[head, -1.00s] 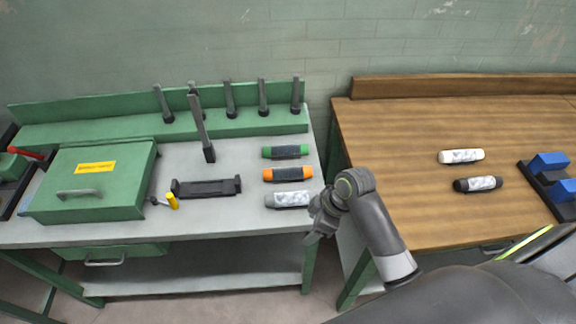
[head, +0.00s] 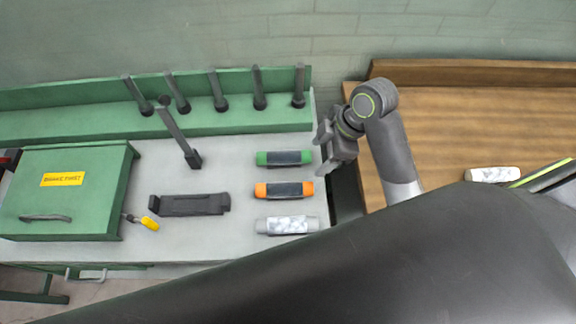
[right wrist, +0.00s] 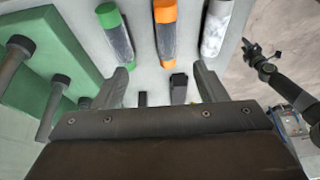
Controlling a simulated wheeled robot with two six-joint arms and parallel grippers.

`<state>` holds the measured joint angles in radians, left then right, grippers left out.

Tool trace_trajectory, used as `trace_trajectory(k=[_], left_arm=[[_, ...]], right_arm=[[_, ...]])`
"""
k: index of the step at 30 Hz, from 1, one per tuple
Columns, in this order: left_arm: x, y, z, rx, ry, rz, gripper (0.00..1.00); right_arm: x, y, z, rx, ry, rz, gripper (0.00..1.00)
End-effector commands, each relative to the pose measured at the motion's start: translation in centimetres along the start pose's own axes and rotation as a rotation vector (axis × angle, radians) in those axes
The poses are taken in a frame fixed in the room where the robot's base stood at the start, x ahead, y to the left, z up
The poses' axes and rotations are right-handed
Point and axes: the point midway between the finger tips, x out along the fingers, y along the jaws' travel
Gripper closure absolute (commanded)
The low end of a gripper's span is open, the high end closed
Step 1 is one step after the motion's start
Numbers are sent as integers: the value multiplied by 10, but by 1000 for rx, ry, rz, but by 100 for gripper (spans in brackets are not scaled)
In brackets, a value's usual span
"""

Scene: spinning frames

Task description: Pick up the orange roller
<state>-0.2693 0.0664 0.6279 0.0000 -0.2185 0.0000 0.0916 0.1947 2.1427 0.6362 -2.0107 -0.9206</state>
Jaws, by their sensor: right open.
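The orange roller (head: 284,190) lies on the grey bench top, orange at both ends with a dark grey middle. It lies between a green roller (head: 285,158) and a grey roller with a mottled white middle (head: 287,225). My right gripper (head: 322,150) is open and empty, just right of the green and orange rollers and apart from them. In the right wrist view the orange roller (right wrist: 166,32) is ahead, between the open fingers (right wrist: 162,84). My left gripper (right wrist: 257,52) shows small and dark at the right of that view; its jaws are unclear.
A wooden table (head: 450,115) with a white roller (head: 491,174) is on the right.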

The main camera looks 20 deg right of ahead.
Motion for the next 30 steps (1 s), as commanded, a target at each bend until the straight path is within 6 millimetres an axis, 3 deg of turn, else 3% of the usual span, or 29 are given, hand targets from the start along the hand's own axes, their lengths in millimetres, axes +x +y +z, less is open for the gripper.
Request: trace_trajectory(k=[6, 11, 15, 19, 23, 30], left_arm=[[6, -13, 31, 2, -41, -17, 55], [-6, -18, 49, 1, -70, -23, 55], [-10, -18, 45, 1, -65, -22, 55], [-12, -15, 28, 2, -42, -18, 55], [-12, -10, 15, 1, -21, -11, 55], [-20, -9, 20, -1, -30, -10, 55]], right_arm=[[29, -2, 0, 5, 4, -6, 35], [59, -2, -2, 6, 3, -7, 35], [87, -2, -2, 6, 3, -6, 35], [107, -2, -2, 4, 2, -5, 35], [118, -1, -1, 2, 0, -1, 35], [130, -4, -5, 3, 2, -4, 35]])
